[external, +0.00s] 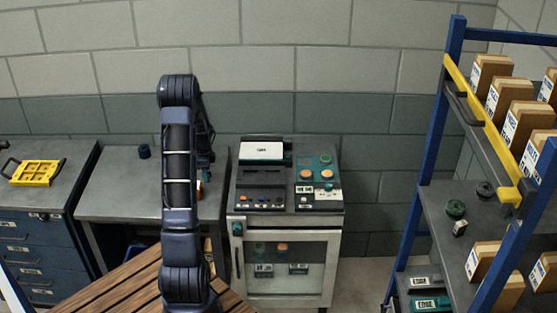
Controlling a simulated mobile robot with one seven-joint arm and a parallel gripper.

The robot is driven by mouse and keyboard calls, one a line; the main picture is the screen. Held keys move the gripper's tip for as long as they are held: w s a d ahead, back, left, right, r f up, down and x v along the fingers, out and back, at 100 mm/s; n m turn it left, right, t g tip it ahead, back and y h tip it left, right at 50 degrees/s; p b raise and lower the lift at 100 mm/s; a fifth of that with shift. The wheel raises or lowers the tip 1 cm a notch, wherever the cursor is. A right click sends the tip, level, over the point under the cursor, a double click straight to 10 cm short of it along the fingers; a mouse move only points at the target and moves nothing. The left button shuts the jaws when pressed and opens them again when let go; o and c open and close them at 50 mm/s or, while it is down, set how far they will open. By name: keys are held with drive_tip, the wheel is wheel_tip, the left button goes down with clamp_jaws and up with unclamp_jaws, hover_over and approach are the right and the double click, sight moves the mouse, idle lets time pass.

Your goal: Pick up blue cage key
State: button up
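I cannot make out a blue cage key for certain. A small dark blue object (144,151) stands on the grey workbench (110,195), left of my arm; it is too small to identify. My arm rises in front of the bench and bends over at the top. My gripper (204,165) is mostly hidden behind the arm, over the right part of the bench. Its fingers cannot be made out, nor whether it holds anything. A small red and white thing (200,189) shows partly beside the arm below it.
A yellow tray (36,172) lies on a drawer cabinet (38,235) at left. A glass-door cabinet (287,270) carrying control panels (262,198) stands right of the arm. A blue-framed shelf (409,225) with cardboard boxes (512,122) is at right. A slatted wooden surface (125,287) is in front.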

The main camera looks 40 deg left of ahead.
drive_tip(key=shift+f, duration=0.85)
clamp_jaws()
drive_tip(key=shift+r, duration=0.1)
